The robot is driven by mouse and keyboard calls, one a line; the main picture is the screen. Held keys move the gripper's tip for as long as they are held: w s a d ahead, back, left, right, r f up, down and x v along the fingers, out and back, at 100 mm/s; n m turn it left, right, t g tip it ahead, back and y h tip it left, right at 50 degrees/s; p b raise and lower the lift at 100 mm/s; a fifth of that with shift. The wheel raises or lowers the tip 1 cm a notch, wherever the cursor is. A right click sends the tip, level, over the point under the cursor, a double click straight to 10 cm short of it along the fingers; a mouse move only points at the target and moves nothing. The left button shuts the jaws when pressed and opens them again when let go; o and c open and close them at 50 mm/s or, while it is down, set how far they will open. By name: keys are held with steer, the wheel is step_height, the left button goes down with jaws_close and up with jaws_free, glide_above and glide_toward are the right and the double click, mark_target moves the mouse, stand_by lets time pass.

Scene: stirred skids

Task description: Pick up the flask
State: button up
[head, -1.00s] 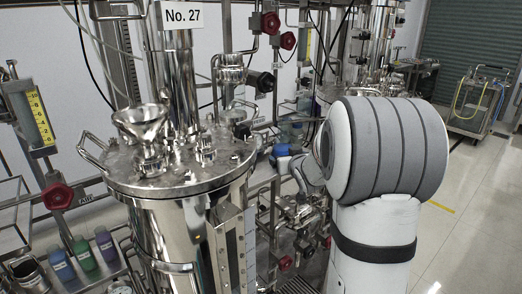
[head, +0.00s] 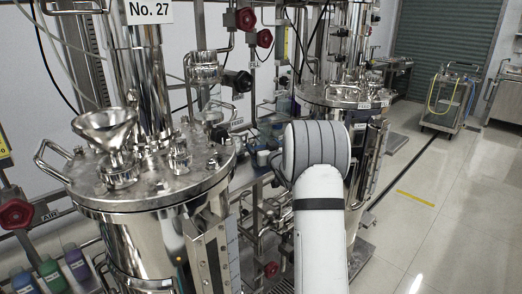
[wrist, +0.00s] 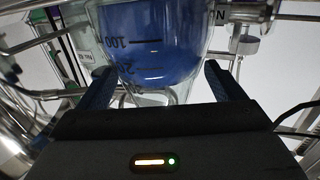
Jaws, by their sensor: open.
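The flask (wrist: 150,40) is clear glass with dark graduation marks and blue liquid inside, seen large at the top middle of the wrist view. Its top is cut off by the frame edge. My gripper (wrist: 158,67) is open, with one dark finger on each side of the flask's lower part. Gaps show between the fingers and the glass, and I cannot tell how deep the flask sits between them. In the head view my arm hides the gripper, and I cannot make out the flask for sure.
A steel vessel with a funnel (head: 108,128) stands at the left, and another steel vessel (head: 345,95) stands behind my arm. Pipes and red valve knobs (head: 246,19) crowd the middle. A trolley (head: 447,100) is far right. The floor (head: 440,220) at right is clear.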

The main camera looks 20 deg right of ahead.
steer(key=shift+w, duration=0.1)
steer(key=shift+r, duration=0.1)
steer(key=c, duration=1.4)
